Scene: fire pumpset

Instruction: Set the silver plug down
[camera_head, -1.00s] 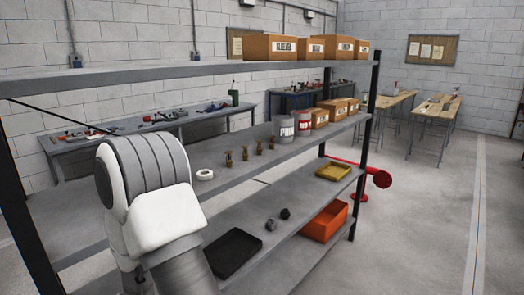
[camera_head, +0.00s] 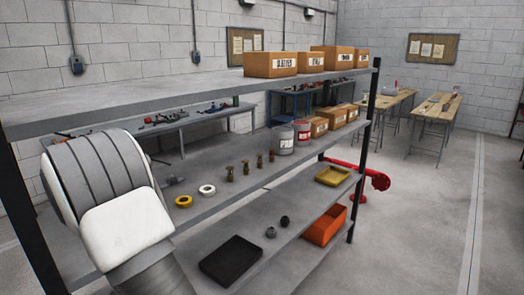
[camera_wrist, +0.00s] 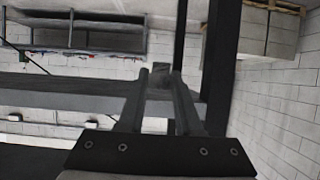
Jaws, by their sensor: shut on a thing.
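In the wrist view my gripper (camera_wrist: 160,76) reaches up from the bottom of the picture, its two fingers close together at the tips. A small grey piece (camera_wrist: 160,67), seemingly the silver plug, sits between the fingertips; its shape is hard to make out. In the head view my white and grey arm link covers the lower left, and the gripper and held piece cannot be made out there. The shelf rack's middle board (camera_head: 222,195) runs to the right of my arm.
The middle board carries a yellow ring (camera_head: 184,201), a white ring (camera_head: 207,190), a small grey item (camera_head: 175,181), brass fittings (camera_head: 245,167), cans and boxes.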

